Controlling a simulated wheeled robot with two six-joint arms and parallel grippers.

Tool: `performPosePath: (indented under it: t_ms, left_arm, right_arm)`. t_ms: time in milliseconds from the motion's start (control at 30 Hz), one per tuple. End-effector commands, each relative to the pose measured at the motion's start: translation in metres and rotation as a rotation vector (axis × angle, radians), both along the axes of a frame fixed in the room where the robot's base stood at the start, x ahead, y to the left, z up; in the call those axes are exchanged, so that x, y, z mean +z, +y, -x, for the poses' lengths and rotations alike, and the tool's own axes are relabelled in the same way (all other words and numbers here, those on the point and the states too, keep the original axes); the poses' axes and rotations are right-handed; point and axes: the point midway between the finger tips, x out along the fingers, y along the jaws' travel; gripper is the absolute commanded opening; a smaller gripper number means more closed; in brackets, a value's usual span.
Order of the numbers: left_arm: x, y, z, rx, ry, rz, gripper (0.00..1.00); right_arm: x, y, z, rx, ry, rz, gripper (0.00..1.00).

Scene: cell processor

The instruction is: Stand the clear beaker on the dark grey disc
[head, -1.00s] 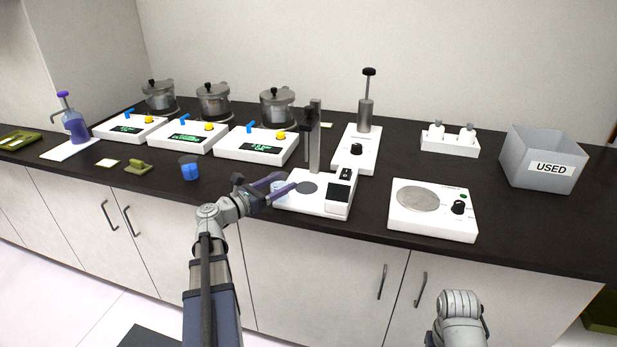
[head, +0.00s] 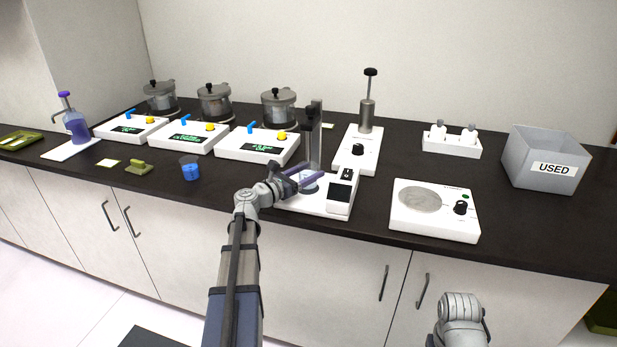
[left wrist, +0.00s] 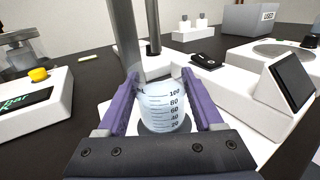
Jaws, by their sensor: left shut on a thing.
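The clear beaker (left wrist: 163,107), with black volume marks, stands upright between the purple fingers of my left gripper (left wrist: 165,92) in the left wrist view. The fingers are shut on its sides. The dark grey disc (left wrist: 151,128) shows beneath and around the beaker's base, on the white instrument (head: 302,207) with a grey post. I cannot tell whether the base touches the disc. In the head view my left gripper (head: 306,180) is over the disc area and partly hides the beaker. My right gripper is out of view; only part of that arm shows at the bottom.
The grey post (head: 316,135) rises close behind the beaker, and a screen block (head: 340,195) stands to its right. A white device with a round plate (head: 420,199) is farther right. A blue-filled cup (head: 190,171) stands to the left.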

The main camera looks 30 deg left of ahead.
Motion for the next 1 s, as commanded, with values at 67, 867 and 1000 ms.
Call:
performPosePath:
  t_ms: [67,867,1000]
  left_arm:
    - [-0.0088,0.0,0.0013,0.001,0.0,0.0,0.0]
    - [-0.0093,0.0001,0.0015,0.001,0.0,0.0,0.98]
    - [-0.0065,0.0001,0.0015,0.0,0.0,0.0,0.98]
  right_arm:
    - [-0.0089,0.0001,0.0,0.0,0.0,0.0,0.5]
    - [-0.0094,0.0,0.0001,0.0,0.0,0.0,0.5]
    - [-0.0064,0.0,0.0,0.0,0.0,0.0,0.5]
